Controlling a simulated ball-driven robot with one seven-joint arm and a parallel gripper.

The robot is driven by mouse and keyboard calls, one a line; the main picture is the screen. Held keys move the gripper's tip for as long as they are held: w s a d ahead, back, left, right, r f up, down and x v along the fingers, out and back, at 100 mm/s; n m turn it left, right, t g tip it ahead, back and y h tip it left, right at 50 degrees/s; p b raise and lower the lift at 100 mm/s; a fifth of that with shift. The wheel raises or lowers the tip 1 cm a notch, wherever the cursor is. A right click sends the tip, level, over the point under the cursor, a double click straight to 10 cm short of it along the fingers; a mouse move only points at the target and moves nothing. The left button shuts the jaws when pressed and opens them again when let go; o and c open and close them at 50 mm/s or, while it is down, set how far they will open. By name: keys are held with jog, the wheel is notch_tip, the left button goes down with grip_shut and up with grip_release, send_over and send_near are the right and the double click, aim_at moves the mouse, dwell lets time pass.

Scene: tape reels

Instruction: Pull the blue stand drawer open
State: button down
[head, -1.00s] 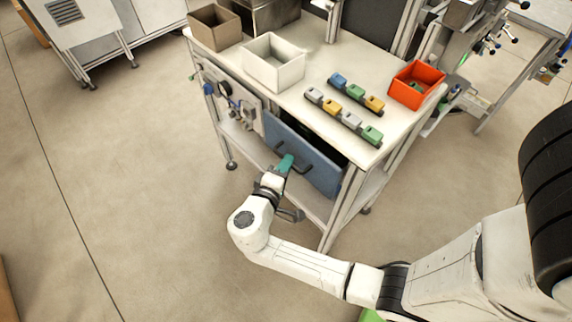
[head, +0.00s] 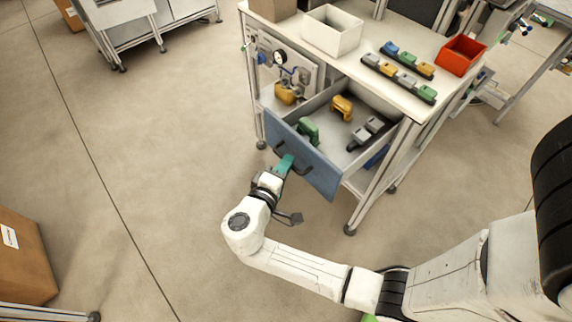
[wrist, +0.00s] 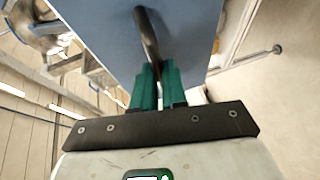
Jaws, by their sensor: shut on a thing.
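The blue stand drawer (head: 312,170) is pulled well out from the stand, and its inside shows in the head view. My gripper (head: 285,163) is at the drawer's front, with its green fingers shut on the dark handle (head: 294,158). In the wrist view my gripper (wrist: 158,80) has its two green fingers close around the curved black handle (wrist: 147,38) against the blue front panel (wrist: 185,25). Inside the drawer lie a green piece (head: 308,131), a yellow piece (head: 342,107) and a dark strip with grey blocks (head: 368,133).
The stand's white top (head: 375,45) holds a white bin (head: 332,31), a red bin (head: 460,55) and two strips of coloured blocks (head: 405,68). A gauge panel (head: 290,65) is left of the drawer. A cardboard box (head: 22,258) is at far left. The floor (head: 150,170) between is clear.

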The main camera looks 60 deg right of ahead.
jog(key=shift+a, duration=0.3)
jog(key=c, duration=1.2)
grip_release()
jog(key=shift+o, duration=0.2)
jog(key=b+v, duration=0.1)
jog(key=v, duration=0.9)
jog(key=shift+a+b, duration=0.3)
jog(key=shift+a, duration=0.1)
